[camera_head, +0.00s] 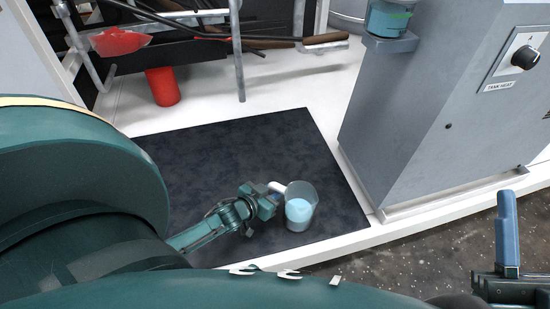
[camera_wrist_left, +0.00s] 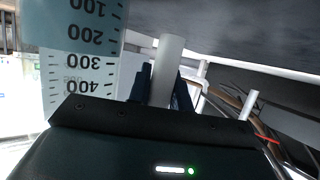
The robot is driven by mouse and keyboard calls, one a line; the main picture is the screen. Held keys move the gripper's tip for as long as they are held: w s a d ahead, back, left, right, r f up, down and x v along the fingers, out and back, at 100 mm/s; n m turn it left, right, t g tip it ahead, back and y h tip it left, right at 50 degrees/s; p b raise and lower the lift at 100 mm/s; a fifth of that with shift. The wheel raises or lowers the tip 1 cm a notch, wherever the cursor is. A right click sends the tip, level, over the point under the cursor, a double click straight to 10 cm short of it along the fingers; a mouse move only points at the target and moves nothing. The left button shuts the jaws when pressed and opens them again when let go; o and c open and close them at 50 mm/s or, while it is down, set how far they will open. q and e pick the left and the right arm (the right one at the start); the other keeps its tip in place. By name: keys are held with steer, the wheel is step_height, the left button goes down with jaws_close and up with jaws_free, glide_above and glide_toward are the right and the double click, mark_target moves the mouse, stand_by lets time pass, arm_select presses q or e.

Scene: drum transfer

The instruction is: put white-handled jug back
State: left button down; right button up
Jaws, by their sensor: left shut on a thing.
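The clear jug (camera_head: 300,212) holds pale blue liquid and stands upright over the right part of the dark mat (camera_head: 205,165). I cannot tell whether its base touches the mat. My left gripper (camera_head: 270,198) is shut on its white handle (camera_head: 277,187), at the jug's left side. In the left wrist view the handle (camera_wrist_left: 167,65) runs between the dark fingers, and the jug's wall with black scale numbers (camera_wrist_left: 85,55) shows at the upper left. Part of my right gripper (camera_head: 507,235) shows at the right edge, over the floor; its jaw opening is unclear.
A grey cabinet (camera_head: 430,110) marked "TANK HEAT" stands right of the mat. A container of teal liquid (camera_head: 388,18) sits on its ledge (camera_head: 390,42). A rack (camera_head: 240,55) with tools and a red cylinder (camera_head: 162,86) stand behind. The mat's middle is clear.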

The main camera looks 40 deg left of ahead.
arm_select(q)
steer(key=shift+f, duration=0.3)
arm_select(e)
steer(key=shift+s+r+n, duration=0.1)
steer(key=shift+r+n, duration=0.3)
arm_select(q)
steer(key=shift+f, duration=0.1)
steer(key=c, duration=1.7)
jaws_free()
steer(key=shift+f, duration=0.2)
steer(key=shift+c, duration=0.2)
steer(key=o, duration=0.5)
steer(key=shift+c, duration=0.2)
arm_select(e)
steer(key=shift+r+y, duration=0.1)
steer(key=shift+y, duration=0.4)
arm_select(q)
steer(key=shift+r, duration=0.1)
